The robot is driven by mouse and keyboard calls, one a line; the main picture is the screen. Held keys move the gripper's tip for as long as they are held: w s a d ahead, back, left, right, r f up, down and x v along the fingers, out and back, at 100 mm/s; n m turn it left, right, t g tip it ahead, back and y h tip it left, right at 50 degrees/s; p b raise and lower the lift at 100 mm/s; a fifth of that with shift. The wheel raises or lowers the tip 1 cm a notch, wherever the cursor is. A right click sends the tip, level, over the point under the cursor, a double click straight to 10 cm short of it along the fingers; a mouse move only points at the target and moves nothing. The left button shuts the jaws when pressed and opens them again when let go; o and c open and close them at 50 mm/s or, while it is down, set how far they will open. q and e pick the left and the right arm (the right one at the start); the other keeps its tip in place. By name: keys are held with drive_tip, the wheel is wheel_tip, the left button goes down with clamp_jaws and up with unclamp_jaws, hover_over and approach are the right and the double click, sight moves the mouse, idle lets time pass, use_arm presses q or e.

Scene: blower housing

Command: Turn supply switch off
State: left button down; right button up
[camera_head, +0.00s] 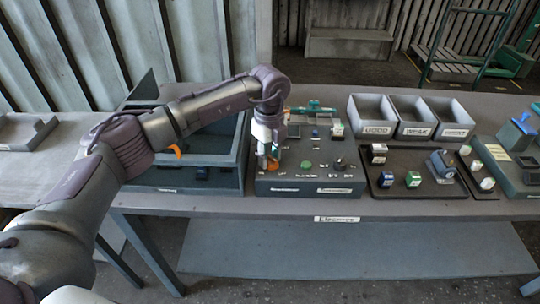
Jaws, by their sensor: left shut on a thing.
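A dark control panel (312,180) stands on the bench near the middle of the view, with small buttons, knobs and white labels on its top. My left gripper (268,162) points down at the left part of this panel. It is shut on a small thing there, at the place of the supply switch. The gripper hides most of the switch, so its position cannot be read. A green button (306,164) and a dark knob (339,163) sit to the right of the gripper. My right gripper is not in view.
Three grey bins (415,131) stand behind a dark mat (410,185) with several small parts. A grey open-topped box (215,158) stands left of the panel, under my left arm. Another panel (510,165) is at the far right. The bench's front strip is clear.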

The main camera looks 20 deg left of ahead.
sight(269, 155)
use_arm(q)
drive_tip(key=shift+r+n, duration=0.1)
drive_tip(key=shift+n, duration=0.2)
idle(0.4)
drive_tip(key=c, duration=0.8)
unclamp_jaws()
wheel_tip(269, 155, up, 12)
drive_tip(key=shift+f, duration=0.1)
